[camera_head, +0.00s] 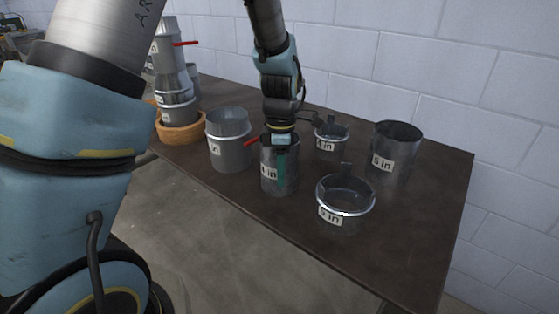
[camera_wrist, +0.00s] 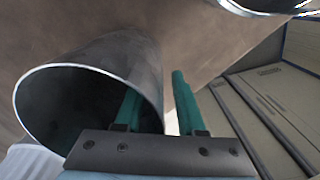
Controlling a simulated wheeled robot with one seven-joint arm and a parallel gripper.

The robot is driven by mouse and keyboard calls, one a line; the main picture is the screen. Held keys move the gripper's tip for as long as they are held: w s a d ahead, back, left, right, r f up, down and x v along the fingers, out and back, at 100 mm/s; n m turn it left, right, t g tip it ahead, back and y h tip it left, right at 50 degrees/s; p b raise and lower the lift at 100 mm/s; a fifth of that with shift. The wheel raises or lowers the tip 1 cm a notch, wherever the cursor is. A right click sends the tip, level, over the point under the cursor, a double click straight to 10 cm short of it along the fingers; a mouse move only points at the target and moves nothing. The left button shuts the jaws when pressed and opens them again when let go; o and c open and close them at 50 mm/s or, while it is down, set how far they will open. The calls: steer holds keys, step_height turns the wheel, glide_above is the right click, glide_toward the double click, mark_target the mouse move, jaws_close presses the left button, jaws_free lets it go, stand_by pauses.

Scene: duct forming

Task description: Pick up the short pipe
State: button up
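A short grey metal pipe (camera_head: 268,184) labelled "4 in" stands upright on the dark table, near its front edge. My gripper (camera_head: 281,178) points down at its rim, with one teal finger showing in front of the pipe's outer wall. In the wrist view, the pipe's open end (camera_wrist: 60,105) faces the camera. My gripper (camera_wrist: 155,100) has its fingers apart, one inside the pipe and one outside, with the wall between them. A gap shows between the wall and the outer finger.
A capped piece (camera_head: 345,197) stands close right of the pipe, and a grey duct piece (camera_head: 229,152) close left. Behind are a smaller piece (camera_head: 330,140) and a wider pipe (camera_head: 397,150). The table's right end (camera_head: 430,220) is clear.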

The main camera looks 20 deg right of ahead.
steer(key=shift+c, duration=0.3)
jaws_close()
stand_by(1.1)
